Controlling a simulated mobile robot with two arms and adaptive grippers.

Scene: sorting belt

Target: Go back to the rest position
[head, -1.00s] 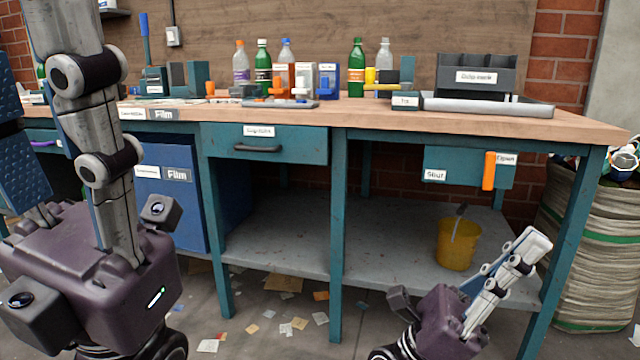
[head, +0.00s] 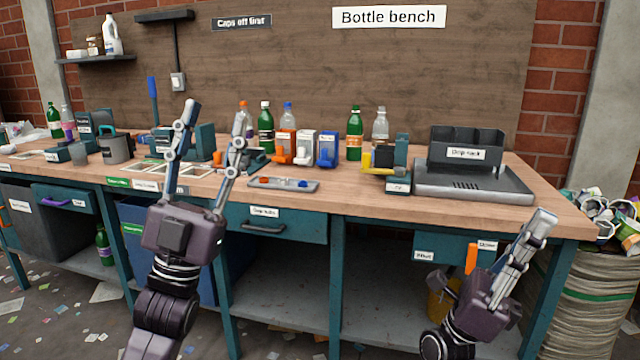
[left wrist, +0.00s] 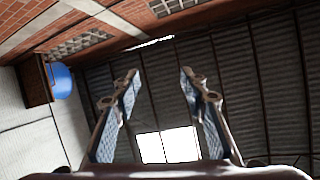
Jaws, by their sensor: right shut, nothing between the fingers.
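My left gripper (head: 212,122) points upward in front of the workbench (head: 560,213), its two fingers spread apart. In the left wrist view its fingers (left wrist: 158,82) are also apart, with nothing between them, and the camera looks up at the roof. My right gripper (head: 535,225) is at the lower right, in front of the bench's right end. Its fingers point up and to the right, are closed together and hold nothing.
On the bench stand several bottles, such as a green one (head: 355,135), small dispensers (head: 305,147), a tray with caps (head: 283,184) and a dark rack (head: 466,150). A sack of crushed cans (head: 570,300) stands at the right. A yellow bucket (head: 437,305) is under the bench.

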